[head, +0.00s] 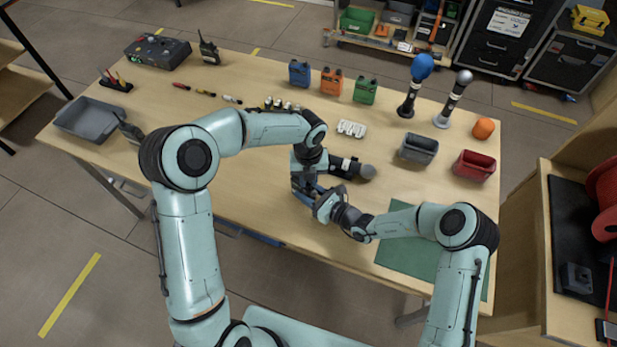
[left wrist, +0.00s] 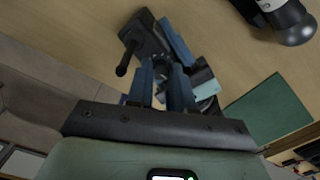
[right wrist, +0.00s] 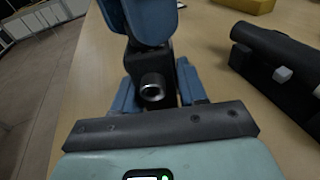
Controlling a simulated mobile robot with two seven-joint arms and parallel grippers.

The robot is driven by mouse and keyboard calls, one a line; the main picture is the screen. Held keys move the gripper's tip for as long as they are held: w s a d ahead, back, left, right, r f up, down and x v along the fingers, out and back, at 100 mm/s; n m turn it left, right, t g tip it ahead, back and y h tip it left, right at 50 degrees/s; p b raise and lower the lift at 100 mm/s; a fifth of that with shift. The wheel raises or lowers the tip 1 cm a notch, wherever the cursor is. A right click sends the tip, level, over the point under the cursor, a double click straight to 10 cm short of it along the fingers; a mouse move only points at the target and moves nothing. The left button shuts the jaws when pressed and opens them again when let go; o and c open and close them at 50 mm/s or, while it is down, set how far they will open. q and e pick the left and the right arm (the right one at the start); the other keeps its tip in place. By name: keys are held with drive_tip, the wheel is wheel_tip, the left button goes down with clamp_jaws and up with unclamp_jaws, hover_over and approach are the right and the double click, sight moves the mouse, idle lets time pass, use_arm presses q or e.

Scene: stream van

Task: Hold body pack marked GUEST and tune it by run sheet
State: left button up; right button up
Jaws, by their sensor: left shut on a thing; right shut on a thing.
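My left gripper (head: 303,185) and right gripper (head: 322,203) meet close together above the front middle of the table. A dark block, which looks like a body pack (left wrist: 148,42), is between them with a stubby black rod on one side. In the right wrist view the dark block (right wrist: 152,65) has a round silver end and sits between my right gripper's blue fingers (right wrist: 155,92). My left gripper's blue fingers (left wrist: 163,85) are shut on it too; the exact contact is partly hidden. No GUEST marking or run sheet can be read.
A handheld microphone (head: 350,168) lies just behind the grippers. Blue (head: 299,73), orange (head: 331,82) and green (head: 365,91) packs stand at the back. Grey (head: 418,149) and red (head: 474,166) bins are right, a green mat (head: 410,257) front right, and a grey tray (head: 90,119) left.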

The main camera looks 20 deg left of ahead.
use_arm(q)
drive_tip(key=o, duration=0.6)
drive_tip(key=shift+r, duration=3)
use_arm(e)
drive_tip(key=o, duration=1.2)
